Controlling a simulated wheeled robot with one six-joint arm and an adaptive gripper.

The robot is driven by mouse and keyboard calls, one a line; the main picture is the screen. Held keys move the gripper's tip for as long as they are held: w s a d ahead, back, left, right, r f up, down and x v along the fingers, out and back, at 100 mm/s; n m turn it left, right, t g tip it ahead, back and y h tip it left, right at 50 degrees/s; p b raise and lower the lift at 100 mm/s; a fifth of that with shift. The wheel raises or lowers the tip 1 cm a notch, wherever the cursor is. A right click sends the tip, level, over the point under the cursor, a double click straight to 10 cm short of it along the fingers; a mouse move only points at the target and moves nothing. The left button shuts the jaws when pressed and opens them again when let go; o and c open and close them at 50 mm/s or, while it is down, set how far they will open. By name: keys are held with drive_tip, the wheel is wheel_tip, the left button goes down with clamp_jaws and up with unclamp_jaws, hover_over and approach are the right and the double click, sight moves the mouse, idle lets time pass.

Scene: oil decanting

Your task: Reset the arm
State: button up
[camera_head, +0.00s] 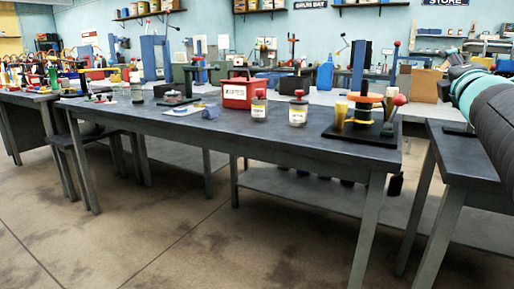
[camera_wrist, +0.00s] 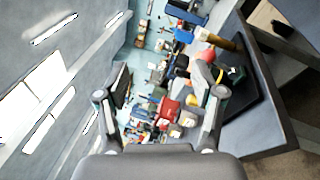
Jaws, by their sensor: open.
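My gripper (camera_wrist: 162,90) shows in the wrist view with its two fingers spread wide and nothing between them. The wrist view is tilted, with ceiling lights on the left and the workshop benches between and beyond the fingers. In the head view, my arm's dark and teal links show at the right edge, above a side table; the gripper is out of that view. The long grey workbench (camera_head: 205,122) stands clear of the arm. On it are a red box (camera_head: 240,95) and two labelled jars, one darker-lidded (camera_head: 258,108) and one red-lidded (camera_head: 298,115).
A black tray (camera_head: 335,133) with yellow and red-topped parts sits at the workbench's right end. A grey side table (camera_head: 462,150) stands at the right, with a gap beside it. More cluttered benches line the back wall. The concrete floor (camera_head: 160,235) in front is clear.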

drive_tip(key=s+a+f+m+g+y, duration=0.2)
drive_tip(key=s+a+f+m+g, duration=0.2)
drive_tip(key=a+f, duration=0.5)
drive_tip(key=s+a+f+m+g+y, duration=0.2)
drive_tip(key=s+a+f+m+g, duration=0.2)
drive_tip(key=f, duration=1.4)
drive_tip(key=s+a+f+m+g+y+b, duration=0.1)
drive_tip(key=s+a+f+m+g+y, duration=0.2)
drive_tip(key=s+a+f+m, duration=0.6)
drive_tip(key=s+a+f+g, duration=0.2)
drive_tip(key=s+a+f, duration=0.2)
drive_tip(key=s, duration=0.2)
drive_tip(key=shift+a+f+m, duration=0.3)
drive_tip(key=shift+a+f, duration=0.05)
drive_tip(key=shift+a, duration=0.05)
